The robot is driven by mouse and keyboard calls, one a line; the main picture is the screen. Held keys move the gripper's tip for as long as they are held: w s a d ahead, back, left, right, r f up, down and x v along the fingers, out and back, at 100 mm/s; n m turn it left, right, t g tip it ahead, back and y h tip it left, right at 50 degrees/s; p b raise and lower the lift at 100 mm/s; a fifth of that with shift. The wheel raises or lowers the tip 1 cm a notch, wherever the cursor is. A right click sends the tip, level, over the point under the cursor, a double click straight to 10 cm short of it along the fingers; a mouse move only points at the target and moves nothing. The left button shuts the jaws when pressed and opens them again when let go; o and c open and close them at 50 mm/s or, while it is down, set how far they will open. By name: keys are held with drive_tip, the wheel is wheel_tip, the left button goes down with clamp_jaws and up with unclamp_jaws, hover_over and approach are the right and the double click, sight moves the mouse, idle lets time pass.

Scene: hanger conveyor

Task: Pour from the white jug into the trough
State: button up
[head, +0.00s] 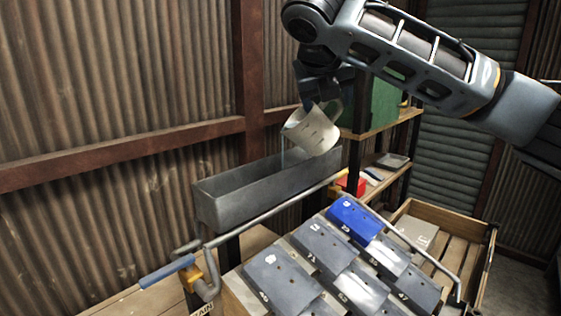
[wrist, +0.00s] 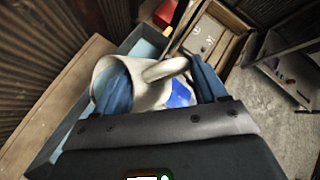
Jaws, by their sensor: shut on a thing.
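The white jug (head: 312,130) is tilted with its mouth toward the lower left, above the right part of the grey trough (head: 240,200). A thin pale stream (head: 283,152) falls from its lip into the trough. My gripper (head: 318,103) is shut on the jug from above. In the wrist view the jug (wrist: 138,98) and its handle show between the blue fingers of my gripper (wrist: 160,88). The trough (wrist: 70,125) passes beneath the jug there. The trough's floor and liquid level are mostly hidden in the head view.
Grey numbered plates (head: 285,283) and one blue plate (head: 354,219) lie on a sloped rack in front of the trough. A metal rail (head: 270,213) runs between them. A shelf with a green box (head: 382,105) stands behind the jug. A wooden crate (head: 463,229) is at right.

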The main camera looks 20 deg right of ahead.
drive_tip(key=shift+a+r, duration=0.1)
drive_tip(key=shift+w+a+h, duration=0.1)
drive_tip(key=shift+a+h, duration=0.1)
drive_tip(key=shift+h, duration=0.3)
drive_tip(key=shift+a+n, duration=0.15)
drive_tip(key=shift+n, duration=0.15)
idle(0.4)
drive_tip(key=shift+w+a+h, duration=0.1)
drive_tip(key=shift+a+h, duration=0.15)
drive_tip(key=shift+h, duration=0.25)
drive_tip(key=shift+a, duration=0.1)
idle(0.4)
drive_tip(key=shift+w+a+n+h, duration=0.15)
drive_tip(key=shift+a+n+h, duration=0.1)
drive_tip(key=shift+n+h, duration=0.15)
drive_tip(key=shift+a, duration=0.15)
idle(0.5)
drive_tip(key=shift+w+a+n+h, duration=0.1)
drive_tip(key=shift+a+n+h, duration=0.2)
drive_tip(key=shift+h, duration=0.2)
